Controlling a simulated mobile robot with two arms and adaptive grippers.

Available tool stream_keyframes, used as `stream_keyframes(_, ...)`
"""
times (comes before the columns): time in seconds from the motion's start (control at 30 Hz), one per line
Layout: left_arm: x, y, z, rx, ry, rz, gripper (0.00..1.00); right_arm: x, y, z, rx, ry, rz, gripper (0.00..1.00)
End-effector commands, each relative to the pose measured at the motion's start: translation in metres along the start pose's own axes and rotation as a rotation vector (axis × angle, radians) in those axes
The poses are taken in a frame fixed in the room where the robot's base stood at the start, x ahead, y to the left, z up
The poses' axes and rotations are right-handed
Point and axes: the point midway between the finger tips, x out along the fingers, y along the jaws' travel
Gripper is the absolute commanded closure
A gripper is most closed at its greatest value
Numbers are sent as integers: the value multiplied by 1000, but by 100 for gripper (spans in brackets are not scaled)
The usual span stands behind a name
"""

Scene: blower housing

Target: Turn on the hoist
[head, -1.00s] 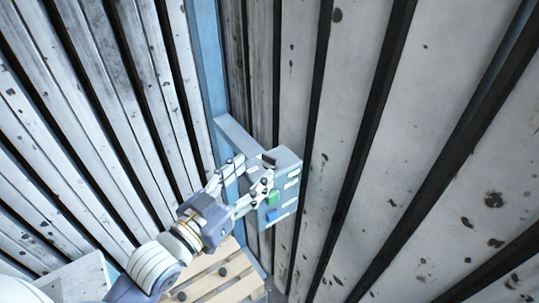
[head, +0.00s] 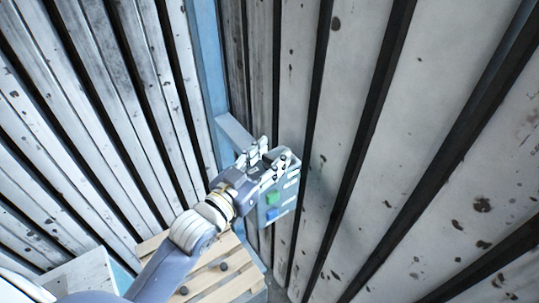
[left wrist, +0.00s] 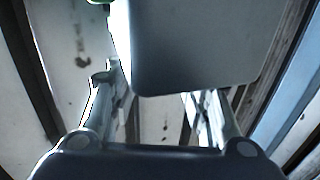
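A grey control box (head: 286,205) is mounted at the corner, with a green button (head: 271,197), a blue button (head: 271,214) and small pale labels on its face. My left gripper (head: 273,151) is at the box's upper part, its fingers apart and one covering the top of the face. In the left wrist view, the box (left wrist: 195,45) shows as a smooth grey side ahead of the open fingers of my left gripper (left wrist: 155,95). A bit of green shows at the top edge there. I cannot tell whether a finger touches the box. My right gripper is not in view.
Corrugated, rust-spotted metal walls (head: 400,120) stand close on both sides. A blue post (head: 207,75) with a bracket arm (head: 232,132) runs at the corner beside the box. A wooden pallet (head: 232,281) and a pale crate (head: 82,275) are below.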

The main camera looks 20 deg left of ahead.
Motion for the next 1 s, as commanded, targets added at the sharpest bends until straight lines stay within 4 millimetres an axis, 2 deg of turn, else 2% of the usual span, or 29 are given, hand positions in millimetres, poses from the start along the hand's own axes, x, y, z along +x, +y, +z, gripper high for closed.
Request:
stream_keyframes(0.03,0,0,0,0,0,0,76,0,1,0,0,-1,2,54)
stream_keyframes(0.1,0,0,0,0,0,0,91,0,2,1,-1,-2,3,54)
stream_keyframes(0.13,0,0,0,0,0,0,93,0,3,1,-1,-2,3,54)
stream_keyframes(0.37,0,0,0,4,1,12,93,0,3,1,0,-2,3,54)
stream_keyframes(1.0,2,2,1,8,4,244,93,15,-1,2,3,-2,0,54)
